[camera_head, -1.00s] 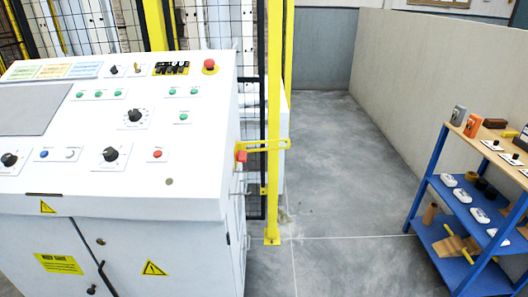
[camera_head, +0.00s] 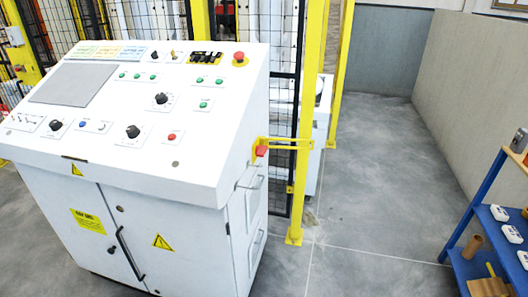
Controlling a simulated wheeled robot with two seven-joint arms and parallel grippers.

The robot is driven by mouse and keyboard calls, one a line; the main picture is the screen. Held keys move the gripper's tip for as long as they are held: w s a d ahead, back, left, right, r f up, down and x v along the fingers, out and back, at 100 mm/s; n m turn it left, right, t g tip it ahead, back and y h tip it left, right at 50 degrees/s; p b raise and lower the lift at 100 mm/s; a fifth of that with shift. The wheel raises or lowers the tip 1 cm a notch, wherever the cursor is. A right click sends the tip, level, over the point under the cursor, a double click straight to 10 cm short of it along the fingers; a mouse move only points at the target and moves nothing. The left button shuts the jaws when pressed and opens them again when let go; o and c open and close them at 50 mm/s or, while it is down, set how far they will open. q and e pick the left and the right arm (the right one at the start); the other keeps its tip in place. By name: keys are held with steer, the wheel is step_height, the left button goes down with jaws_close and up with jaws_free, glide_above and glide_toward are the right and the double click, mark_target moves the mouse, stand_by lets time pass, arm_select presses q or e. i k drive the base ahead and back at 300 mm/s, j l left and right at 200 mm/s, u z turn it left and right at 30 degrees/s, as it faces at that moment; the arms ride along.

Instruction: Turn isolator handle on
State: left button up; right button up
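A white control console (camera_head: 200,179) stands at the left and centre of the head view. A small red handle or knob (camera_head: 261,151) sticks out from its right side, beside a yellow bracket (camera_head: 285,143); it looks like the isolator handle, but its on or off position is too small to tell. A red round button (camera_head: 239,58) sits at the top right of the sloped panel. Neither of my grippers is in view, and nothing touches the console.
A yellow fence post (camera_head: 307,130) stands close to the console's right side, with black mesh fencing behind. Grey floor (camera_head: 370,170) is clear between the post and a grey partition wall (camera_head: 475,100). A blue shelf rack (camera_head: 470,215) with several small parts stands at the right edge.

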mark_target(260, 151)
steer(key=u, duration=0.4)
steer(key=i+l+u, duration=0.25)
steer(key=l, duration=0.2)
steer(key=l+u, duration=0.25)
steer(key=l, duration=0.2)
steer(key=i+l+u, duration=0.15)
steer(key=l+u, duration=0.15)
steer(key=l, duration=0.2)
